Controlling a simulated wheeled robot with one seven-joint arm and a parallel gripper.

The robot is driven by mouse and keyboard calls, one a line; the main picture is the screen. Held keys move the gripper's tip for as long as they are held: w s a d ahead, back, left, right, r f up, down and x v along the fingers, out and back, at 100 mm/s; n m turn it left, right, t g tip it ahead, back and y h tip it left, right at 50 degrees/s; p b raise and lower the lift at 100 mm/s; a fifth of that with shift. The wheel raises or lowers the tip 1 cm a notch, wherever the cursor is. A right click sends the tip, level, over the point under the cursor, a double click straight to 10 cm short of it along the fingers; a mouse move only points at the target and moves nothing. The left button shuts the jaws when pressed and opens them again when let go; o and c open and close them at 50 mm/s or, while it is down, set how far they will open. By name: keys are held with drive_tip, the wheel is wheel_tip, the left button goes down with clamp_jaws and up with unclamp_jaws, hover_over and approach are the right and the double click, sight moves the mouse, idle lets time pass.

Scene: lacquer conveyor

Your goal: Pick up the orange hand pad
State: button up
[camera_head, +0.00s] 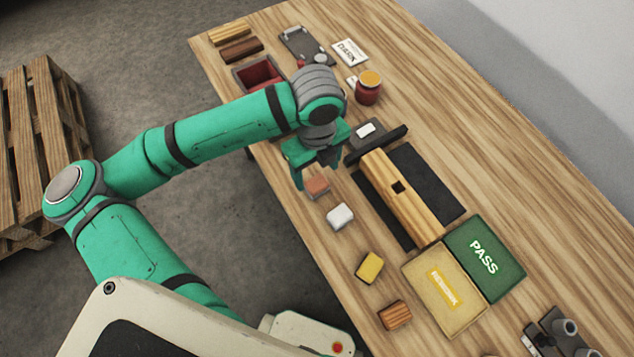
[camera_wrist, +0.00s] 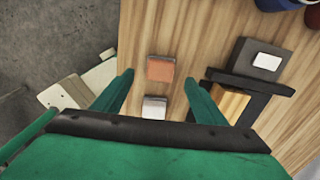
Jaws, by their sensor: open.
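The orange hand pad (camera_head: 317,187) is a small block lying on the wooden table near its left edge. It also shows in the wrist view (camera_wrist: 160,70), ahead of the fingertips and roughly centred between them. My gripper (camera_head: 318,172) is above the pad in the head view, and its far side partly covers the table there. In the wrist view the two green fingers (camera_wrist: 158,82) are spread apart with nothing held between them. A white pad (camera_head: 340,216) lies just beside the orange one, and it shows nearer my gripper in the wrist view (camera_wrist: 154,107).
A yellow pad (camera_head: 369,267) and a brown wooden block (camera_head: 394,315) lie further along the table. A wooden plank (camera_head: 402,196) on a black mat (camera_head: 430,178) is to the right. REWORK and PASS mats (camera_head: 487,262) lie beyond. A wooden pallet (camera_head: 35,150) stands on the floor.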

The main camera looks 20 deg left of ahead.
sight(317, 182)
drive_tip(key=shift+f, duration=3.3)
drive_tip(key=shift+w+d, duration=0.1)
drive_tip(key=shift+c, duration=0.3)
drive_tip(key=c, duration=1.1)
